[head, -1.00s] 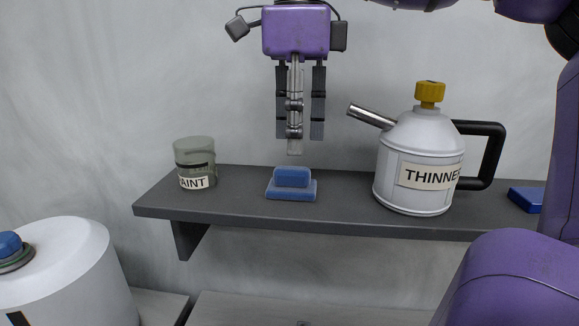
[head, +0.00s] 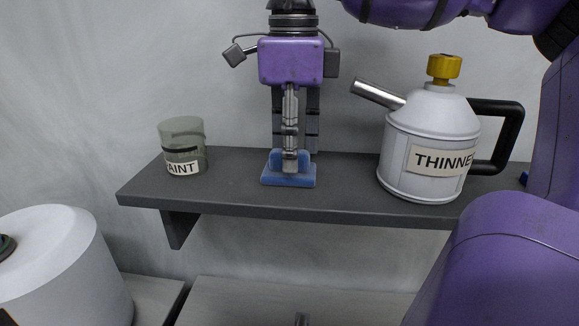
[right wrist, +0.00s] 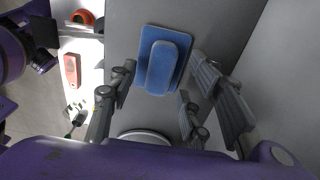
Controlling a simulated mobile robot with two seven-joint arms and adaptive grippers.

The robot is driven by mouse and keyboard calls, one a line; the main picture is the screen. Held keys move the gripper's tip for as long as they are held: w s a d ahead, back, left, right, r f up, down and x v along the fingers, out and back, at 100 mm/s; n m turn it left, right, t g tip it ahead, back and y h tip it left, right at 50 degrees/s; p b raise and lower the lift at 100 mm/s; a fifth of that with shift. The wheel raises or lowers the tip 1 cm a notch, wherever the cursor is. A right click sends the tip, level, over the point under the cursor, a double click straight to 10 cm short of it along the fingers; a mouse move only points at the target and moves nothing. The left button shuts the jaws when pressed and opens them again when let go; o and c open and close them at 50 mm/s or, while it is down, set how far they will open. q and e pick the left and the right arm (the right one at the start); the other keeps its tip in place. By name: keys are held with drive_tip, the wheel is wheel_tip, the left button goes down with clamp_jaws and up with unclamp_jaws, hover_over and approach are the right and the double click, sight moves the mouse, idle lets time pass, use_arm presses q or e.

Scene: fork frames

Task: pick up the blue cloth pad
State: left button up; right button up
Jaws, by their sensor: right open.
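The blue cloth pad (head: 273,179) lies on the dark grey shelf, a flat base with a raised block on top. In the head view my right gripper (head: 290,165) points straight down over it, and a front finger covers the middle of the raised block. In the right wrist view the pad (right wrist: 163,65) shows whole beyond the open fingers (right wrist: 160,95), roughly midway between them. No finger is seen closed on it, and whether any finger touches it I cannot tell. My left gripper is not in view.
The grey shelf (head: 235,195) also holds a paint jar (head: 183,148) to the left and a white thinner can (head: 430,150) close on the right, its spout (head: 375,92) reaching toward my gripper. A white rounded container (head: 65,255) stands lower left. The wall is close behind.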

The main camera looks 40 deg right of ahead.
drive_tip(key=shift+f, duration=0.3)
drive_tip(key=c, duration=1.1)
wheel_tip(320, 180, up, 10)
drive_tip(key=shift+r, duration=0.1)
drive_tip(key=shift+c, duration=0.2)
drive_tip(key=o, duration=0.5)
drive_tip(key=shift+c, duration=0.2)
drive_tip(key=c, duration=0.4)
